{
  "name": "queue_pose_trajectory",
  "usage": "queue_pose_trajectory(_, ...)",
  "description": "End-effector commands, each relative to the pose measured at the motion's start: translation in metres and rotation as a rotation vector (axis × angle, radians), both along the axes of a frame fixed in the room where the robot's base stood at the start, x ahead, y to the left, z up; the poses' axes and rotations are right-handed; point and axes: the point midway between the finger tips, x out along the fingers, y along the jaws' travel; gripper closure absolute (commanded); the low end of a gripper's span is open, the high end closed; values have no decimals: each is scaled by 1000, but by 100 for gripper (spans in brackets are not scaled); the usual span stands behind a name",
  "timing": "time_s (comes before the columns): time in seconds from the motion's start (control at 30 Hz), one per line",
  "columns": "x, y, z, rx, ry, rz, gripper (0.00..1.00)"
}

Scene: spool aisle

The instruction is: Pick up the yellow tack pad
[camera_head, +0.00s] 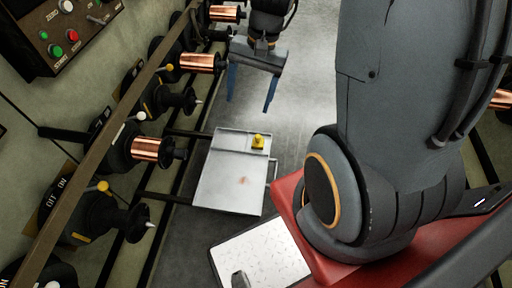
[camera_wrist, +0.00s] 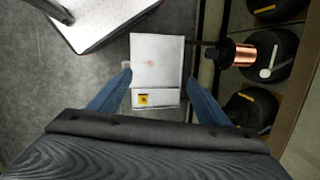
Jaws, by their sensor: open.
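The yellow tack pad (camera_head: 258,141) is a small yellow block with a darker top. It sits in the narrow far section of a pale metal tray (camera_head: 226,184), near that section's right side. In the wrist view the pad (camera_wrist: 143,98) lies in the near section of the tray (camera_wrist: 157,50), between the fingers in the picture. My gripper (camera_head: 250,108) has two blue fingers, spread apart and empty, in the head view above and beyond the tray. In the wrist view my gripper (camera_wrist: 158,80) shows a finger on each side of the tray; whether they touch it cannot be told.
Copper spools (camera_head: 152,149) on black spindles line a rack at the left, with a brown rail (camera_head: 117,127) along it. A control box (camera_head: 70,30) hangs at upper left. A white speckled plate (camera_head: 262,258) lies below the tray. Grey floor (camera_head: 311,75) is clear at upper middle.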

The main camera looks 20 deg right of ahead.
Motion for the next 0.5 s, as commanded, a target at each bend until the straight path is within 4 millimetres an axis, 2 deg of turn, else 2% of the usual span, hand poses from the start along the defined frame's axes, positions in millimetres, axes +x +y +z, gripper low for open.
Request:
queue_pose_trajectory(0.03,14,-5,-32,20,15,-68,30)
queue_pose_trajectory(0.27,62,-24,-126,109,69,-376,30)
queue_pose_trajectory(0.5,110,-53,-229,198,122,-699,30)
